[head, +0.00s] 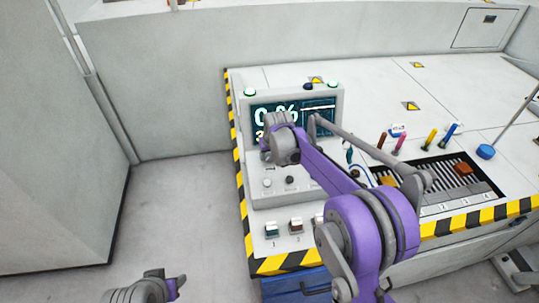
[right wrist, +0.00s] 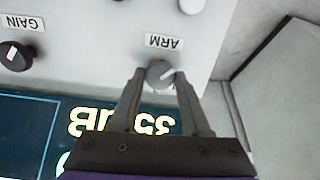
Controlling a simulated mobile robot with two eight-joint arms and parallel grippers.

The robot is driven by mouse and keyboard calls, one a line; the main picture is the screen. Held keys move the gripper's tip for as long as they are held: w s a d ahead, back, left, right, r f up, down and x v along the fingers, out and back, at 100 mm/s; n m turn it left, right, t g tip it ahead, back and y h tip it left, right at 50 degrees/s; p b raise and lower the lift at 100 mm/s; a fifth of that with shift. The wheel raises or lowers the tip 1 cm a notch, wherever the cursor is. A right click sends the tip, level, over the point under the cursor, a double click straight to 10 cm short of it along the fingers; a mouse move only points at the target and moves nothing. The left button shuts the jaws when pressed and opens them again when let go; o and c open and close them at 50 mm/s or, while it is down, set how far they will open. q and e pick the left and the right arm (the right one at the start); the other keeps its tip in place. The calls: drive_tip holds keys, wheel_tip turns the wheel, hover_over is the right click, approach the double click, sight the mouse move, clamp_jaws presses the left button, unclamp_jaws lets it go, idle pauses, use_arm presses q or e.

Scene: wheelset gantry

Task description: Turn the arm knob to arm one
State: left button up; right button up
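The pointer slants up and right in the right wrist view. My right gripper (right wrist: 160,70) has its two fingers spread on either side of the knob, with a slim gap showing at each side. In the head view my right gripper (head: 284,148) is over the left part of the console (head: 285,196) and hides the knob. My left arm's end (head: 150,290) is at the bottom edge, its fingers not clear.
A GAIN knob (right wrist: 15,56) is on the same panel, with the screen (right wrist: 25,130) beside both knobs. Several switches (head: 271,229) are at the bench front. Pegs (head: 430,138) and a slotted rack (head: 450,195) stand to the right. Open floor lies left.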

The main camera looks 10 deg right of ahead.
clamp_jaws()
drive_tip(key=n, duration=0.4)
drive_tip(key=shift+n+b, duration=0.35)
drive_tip(key=shift+n, duration=1.95)
drive_tip(key=shift+h, duration=0.3)
drive_tip(key=o, duration=0.6)
unclamp_jaws()
drive_tip(key=shift+o, duration=0.2)
